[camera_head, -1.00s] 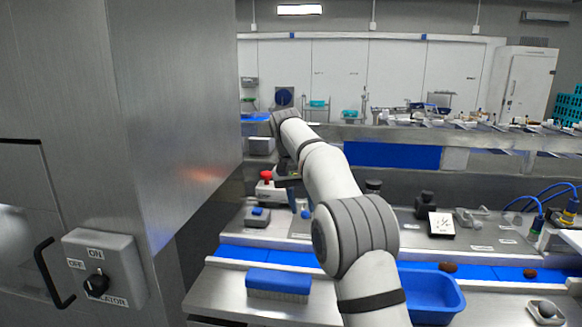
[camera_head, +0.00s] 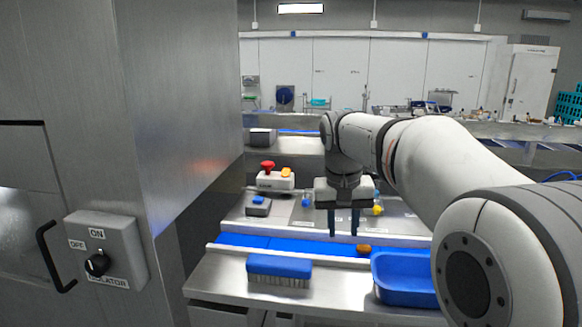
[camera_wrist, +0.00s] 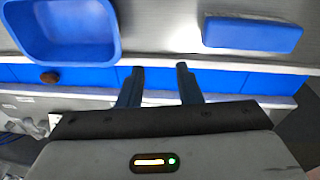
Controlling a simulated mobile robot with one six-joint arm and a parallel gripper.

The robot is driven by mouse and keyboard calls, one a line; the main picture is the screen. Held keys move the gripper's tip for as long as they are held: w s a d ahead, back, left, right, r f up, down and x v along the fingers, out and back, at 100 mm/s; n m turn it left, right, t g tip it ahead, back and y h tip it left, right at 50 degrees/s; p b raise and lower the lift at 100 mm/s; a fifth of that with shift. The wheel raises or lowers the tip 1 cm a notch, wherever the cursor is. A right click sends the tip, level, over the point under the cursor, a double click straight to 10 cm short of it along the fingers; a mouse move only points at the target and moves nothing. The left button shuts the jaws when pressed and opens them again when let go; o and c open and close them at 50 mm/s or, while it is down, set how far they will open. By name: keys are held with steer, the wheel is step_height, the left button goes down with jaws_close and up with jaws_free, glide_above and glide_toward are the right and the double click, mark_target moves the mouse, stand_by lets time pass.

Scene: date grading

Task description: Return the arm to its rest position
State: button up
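My gripper (camera_head: 343,222) hangs with its two dark fingers pointing down above the blue conveyor belt (camera_head: 265,243). In the wrist view my gripper (camera_wrist: 159,72) has its fingers apart with nothing between them. My white arm reaches in from the lower right of the head view. A brown date (camera_head: 363,249) lies on the belt, right of the fingers and apart from them; it also shows in the wrist view (camera_wrist: 50,77).
A blue tray (camera_head: 402,290) and a blue-backed brush (camera_head: 279,266) rest on the steel counter in front of the belt. A red-button box (camera_head: 268,178) stands behind. A steel cabinet (camera_head: 185,110) with an isolator switch (camera_head: 97,263) blocks the left.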

steer(key=s+d+f+t+b, duration=0.1)
steer(key=s+d+f, duration=0.1)
steer(key=s+f, duration=0.5)
steer(key=s+d+f+t+y+b, duration=0.1)
steer(key=s+d+f+b, duration=0.1)
steer(key=s+f, duration=0.6)
steer(key=s, duration=0.7)
steer(key=shift+s+f+n, duration=0.25)
steer(key=shift+s+n, duration=0.1)
steer(key=shift+n, duration=0.05)
